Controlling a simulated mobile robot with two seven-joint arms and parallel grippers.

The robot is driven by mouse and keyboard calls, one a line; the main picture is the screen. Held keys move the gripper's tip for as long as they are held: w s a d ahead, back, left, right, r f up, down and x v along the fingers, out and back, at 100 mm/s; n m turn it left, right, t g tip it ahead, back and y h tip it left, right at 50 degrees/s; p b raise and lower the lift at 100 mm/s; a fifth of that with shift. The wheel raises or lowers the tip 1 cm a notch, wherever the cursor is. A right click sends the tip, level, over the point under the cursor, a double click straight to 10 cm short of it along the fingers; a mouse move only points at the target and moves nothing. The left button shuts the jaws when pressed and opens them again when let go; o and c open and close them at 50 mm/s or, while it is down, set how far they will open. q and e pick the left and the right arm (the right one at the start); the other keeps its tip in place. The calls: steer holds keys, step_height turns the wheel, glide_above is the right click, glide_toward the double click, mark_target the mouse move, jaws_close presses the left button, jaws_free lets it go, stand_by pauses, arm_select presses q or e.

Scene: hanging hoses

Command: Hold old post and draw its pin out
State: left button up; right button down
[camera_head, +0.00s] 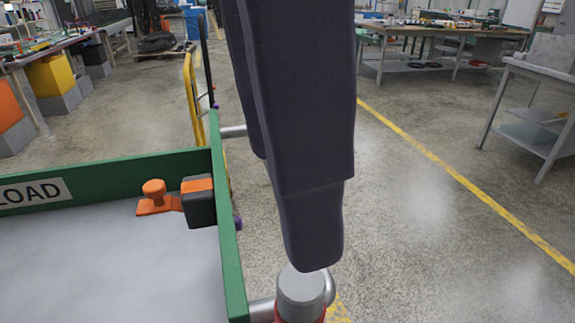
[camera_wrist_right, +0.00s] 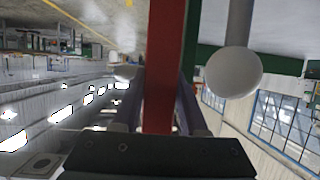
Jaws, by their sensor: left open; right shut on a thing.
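My left gripper (camera_head: 310,250) hangs into the head view from the top, very close to the camera. Its dark fingers point down and overlap, so the gap between them is not seen; it is open and seems to hold nothing. Below its tip is a grey-capped, red post (camera_head: 302,290), cut off by the picture's bottom edge. I cannot tell whether the fingertip touches the cap. In the right wrist view my right gripper (camera_wrist_right: 158,95) is shut on a long red bar (camera_wrist_right: 166,60), seemingly the post. A purple knob (camera_head: 238,223), perhaps a pin end, shows outside the green wall.
A green-walled tray (camera_head: 110,172) marked LOAD is at left, holding an orange knobbed piece (camera_head: 155,198) and a black and orange block (camera_head: 199,202). A grey rounded rod (camera_wrist_right: 234,72) is beside the red bar. Floor at right is clear up to the workbenches (camera_head: 440,40).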

mark_target(300, 281)
arm_select(q)
steer(key=f, duration=0.5)
steer(key=d+f, duration=0.1)
steer(key=f, duration=0.2)
steer(key=shift+w+f, duration=0.15)
steer(key=shift+f, duration=0.1)
jaws_close()
